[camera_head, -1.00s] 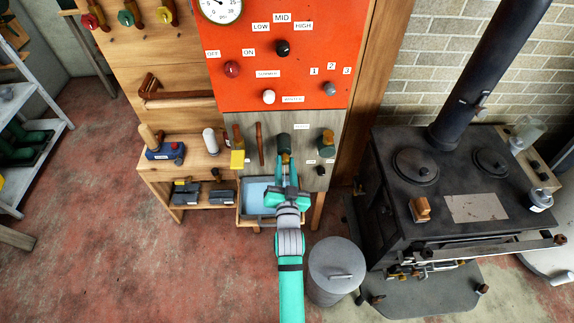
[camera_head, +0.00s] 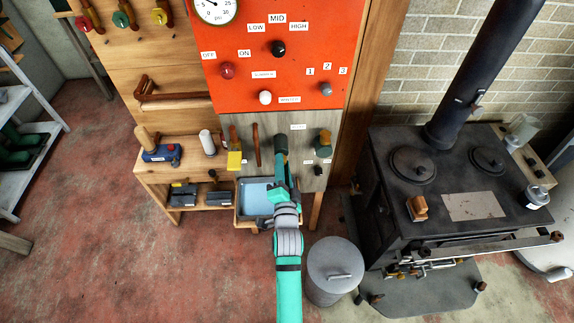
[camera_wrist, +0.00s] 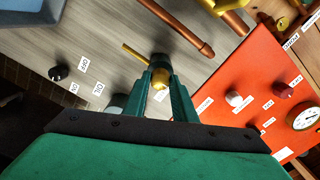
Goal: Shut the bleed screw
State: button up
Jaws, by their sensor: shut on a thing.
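The bleed screw (camera_wrist: 160,78) is a brass piece with a thin brass bar sticking out to the upper left in the wrist view. It sits on the grey panel (camera_wrist: 105,60), in front of a dark round body (camera_head: 281,144). My gripper (camera_wrist: 162,82) has its two green fingers on either side of the brass piece and is shut on it. In the head view my gripper (camera_head: 281,160) reaches up to the dark body and hides the brass piece. A small white label (camera_head: 298,127), too small to read, is above right of it.
A copper pipe (camera_head: 256,145) and a yellow-tagged valve (camera_head: 234,158) are left of my gripper, and another dark fitting (camera_head: 323,145) is right. The red control panel (camera_head: 310,60) is above. A blue-grey tray (camera_head: 262,197) is below; a stove (camera_head: 440,170) stands right.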

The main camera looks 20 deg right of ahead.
jog(key=shift+s+f, duration=0.1)
jog(key=shift+f, duration=0.05)
dwell(0.4)
jog(key=o, duration=1)
jog(key=shift+o, duration=0.2)
jog(key=v, duration=1.1)
jog(key=shift+d, duration=0.1)
